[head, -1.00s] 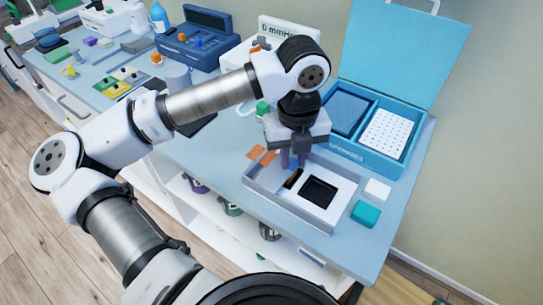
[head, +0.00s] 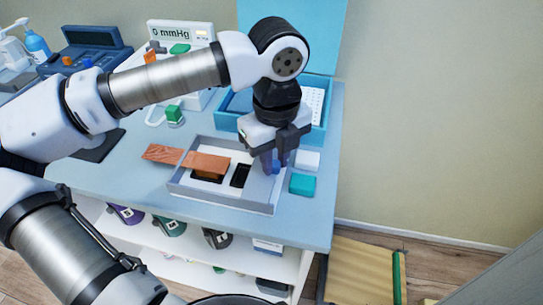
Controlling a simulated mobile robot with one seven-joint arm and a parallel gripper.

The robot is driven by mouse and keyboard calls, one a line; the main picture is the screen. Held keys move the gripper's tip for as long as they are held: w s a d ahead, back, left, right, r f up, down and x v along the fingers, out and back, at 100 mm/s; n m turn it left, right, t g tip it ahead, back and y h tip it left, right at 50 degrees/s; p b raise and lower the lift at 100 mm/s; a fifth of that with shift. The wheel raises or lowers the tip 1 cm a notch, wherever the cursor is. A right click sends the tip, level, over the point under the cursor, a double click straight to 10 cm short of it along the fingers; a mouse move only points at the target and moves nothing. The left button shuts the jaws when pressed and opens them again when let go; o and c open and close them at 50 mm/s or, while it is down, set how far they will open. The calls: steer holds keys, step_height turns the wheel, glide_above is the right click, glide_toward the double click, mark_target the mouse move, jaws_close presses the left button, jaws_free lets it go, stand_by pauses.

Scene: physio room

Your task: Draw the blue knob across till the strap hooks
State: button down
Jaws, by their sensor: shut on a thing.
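The blue knob (head: 277,168) is between the fingertips of my gripper (head: 275,163), which is shut on it at the right end of a shallow grey tray (head: 225,202). An orange-brown strap (head: 208,164) lies over the left part of the tray's white insert. Another orange-brown piece (head: 162,153) shows outside the tray's left wall; I cannot tell whether the two are joined. A black opening (head: 240,176) shows between the strap and my gripper. The fingers hide the right end of the insert, so any hook there cannot be seen.
A teal block (head: 302,184) and a white block (head: 307,160) stand close to the tray's right. An open blue case (head: 319,112) is behind my gripper. A pressure display (head: 180,38) stands at the back left. The table ends just right of the blocks.

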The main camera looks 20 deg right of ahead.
mark_target(278, 164)
steer(key=c, duration=1.3)
jaws_free()
steer(key=shift+s+d, duration=0.2)
steer(key=shift+d, duration=0.05)
steer(key=shift+w+a+r, duration=0.1)
steer(key=shift+r, duration=0.4)
step_height(278, 164, up, 13)
steer(key=shift+f+b, duration=0.1)
steer(key=shift+b, duration=0.25)
